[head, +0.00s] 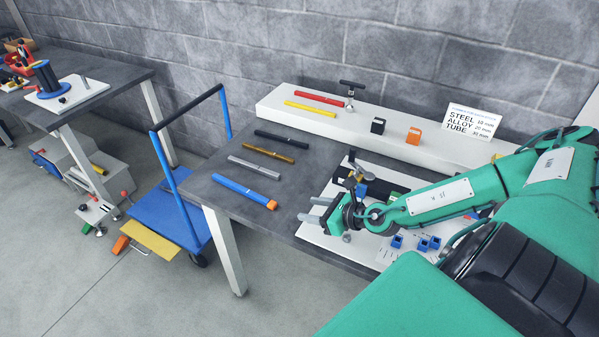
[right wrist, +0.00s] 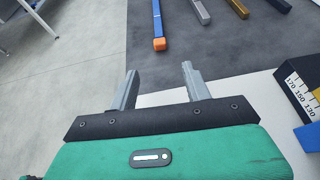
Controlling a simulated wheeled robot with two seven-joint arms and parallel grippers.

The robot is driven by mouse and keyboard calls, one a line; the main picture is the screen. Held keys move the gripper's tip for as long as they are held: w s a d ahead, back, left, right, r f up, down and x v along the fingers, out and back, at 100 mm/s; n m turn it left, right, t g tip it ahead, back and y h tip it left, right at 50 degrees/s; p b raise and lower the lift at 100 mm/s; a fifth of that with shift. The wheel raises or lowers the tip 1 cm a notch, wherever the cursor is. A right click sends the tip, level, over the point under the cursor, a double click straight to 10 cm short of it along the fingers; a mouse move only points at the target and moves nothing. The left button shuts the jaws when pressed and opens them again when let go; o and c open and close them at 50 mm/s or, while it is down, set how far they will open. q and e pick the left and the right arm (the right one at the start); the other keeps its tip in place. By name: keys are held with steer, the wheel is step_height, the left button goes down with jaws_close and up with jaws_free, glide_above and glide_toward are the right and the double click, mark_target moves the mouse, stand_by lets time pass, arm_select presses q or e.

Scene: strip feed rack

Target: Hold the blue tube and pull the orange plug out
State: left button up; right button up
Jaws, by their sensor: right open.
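The blue tube (head: 240,187) lies on the dark tabletop near its left end, with the orange plug (head: 272,205) in its right end. In the right wrist view the blue tube (right wrist: 157,15) lies ahead of the fingers, with the orange plug (right wrist: 159,44) at its near end. My right gripper (head: 312,210) is open and empty, to the right of the orange plug and apart from it. Its two fingers (right wrist: 158,80) show spread in the right wrist view, pointing toward the plug's side of the table. My left gripper is not in view.
A grey bar (head: 254,167), a bronze bar (head: 268,152) and a black bar (head: 281,137) lie behind the tube. A white shelf (head: 270,103) runs along the wall. A white board (head: 313,232) with blue blocks (head: 422,244) lies beneath my right arm. A blue cart (head: 180,212) stands left of the table.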

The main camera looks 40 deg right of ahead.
mark_target(273, 203)
steer(key=p+x, duration=0.4)
steer(key=x, duration=0.8)
steer(key=shift+w+r, duration=0.1)
steer(key=shift+w+a+f, duration=0.25)
steer(key=shift+w+f, duration=0.1)
steer(key=shift+w, duration=0.25)
steer(key=c, duration=1)
steer(key=o, duration=1)
steer(key=b+v, duration=0.2)
steer(key=v, duration=0.4)
steer(key=b+v, duration=0.1)
steer(key=v, duration=0.5)
steer(key=shift+f+b, duration=0.25)
steer(key=shift+b, duration=0.15)
steer(key=shift+v, duration=1.05)
